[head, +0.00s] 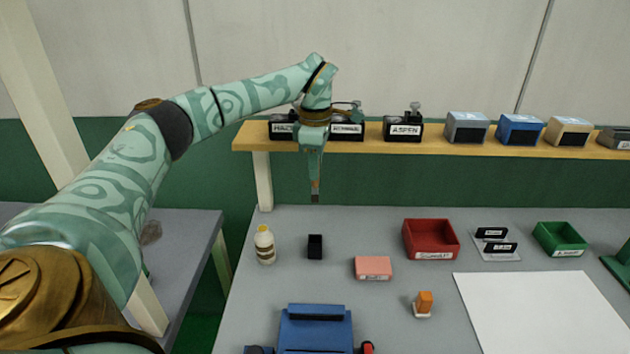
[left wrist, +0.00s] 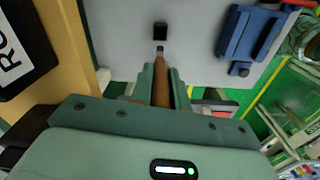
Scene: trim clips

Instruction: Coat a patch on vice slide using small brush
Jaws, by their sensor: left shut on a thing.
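My left gripper (head: 314,178) is above the back of the table, pointing down. It is shut on the small brush, whose brown handle (left wrist: 161,84) shows between the fingers in the left wrist view. In the head view the brush's dark tip (head: 315,197) hangs below the fingers, clear of the table. A small black holder (head: 315,247) stands on the table below the brush; it also shows in the left wrist view (left wrist: 160,31). The blue vice (head: 315,330) is at the front, cut by the frame edge, and also shows in the left wrist view (left wrist: 248,38). My right gripper is out of view.
A white bottle (head: 264,245) stands left of the holder. A pink block (head: 373,267), a red bin (head: 431,239), an orange-topped item (head: 424,303) and a white sheet (head: 545,312) lie to the right. A wooden shelf (head: 440,145) with labelled boxes runs behind.

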